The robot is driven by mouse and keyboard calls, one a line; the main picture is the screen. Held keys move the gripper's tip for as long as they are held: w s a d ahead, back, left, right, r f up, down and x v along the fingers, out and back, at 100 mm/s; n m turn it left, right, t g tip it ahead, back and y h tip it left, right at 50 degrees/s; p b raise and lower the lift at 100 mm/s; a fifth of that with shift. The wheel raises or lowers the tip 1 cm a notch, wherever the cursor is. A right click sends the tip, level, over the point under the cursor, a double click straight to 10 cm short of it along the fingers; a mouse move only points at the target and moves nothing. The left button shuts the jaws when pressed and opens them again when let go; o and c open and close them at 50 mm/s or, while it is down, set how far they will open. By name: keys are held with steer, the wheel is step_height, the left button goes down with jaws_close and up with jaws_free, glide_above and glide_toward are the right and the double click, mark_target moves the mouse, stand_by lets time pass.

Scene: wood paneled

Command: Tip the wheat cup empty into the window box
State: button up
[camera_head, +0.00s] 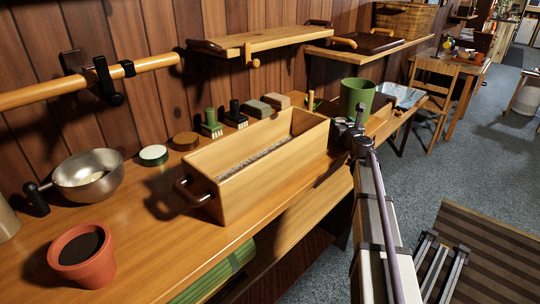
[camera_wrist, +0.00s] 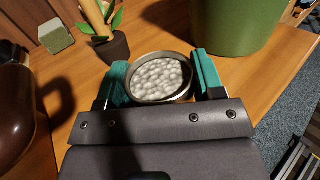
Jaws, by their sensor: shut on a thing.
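The window box (camera_head: 225,187) is a long pale wooden box with dark end handles, standing on the bench. A grey, grainy layer shows along its inside. My gripper (camera_head: 350,135) is beyond the box's right end, low over the bench. In the wrist view my gripper (camera_wrist: 160,85) has its teal fingers shut on the sides of a round cup (camera_wrist: 136,95). The cup's rim looks grey-beige, and it is filled with white pebble-like pieces. It looks upright. In the head view the cup is mostly hidden by my gripper, and I cannot tell whether it touches the bench.
A green pot (camera_head: 357,97) stands just behind my gripper. A metal bowl (camera_head: 88,176) and a terracotta pot (camera_head: 82,254) stand at the left.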

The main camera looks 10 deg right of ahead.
steer(key=shift+r+p, duration=2.6)
steer(key=shift+f, duration=0.1)
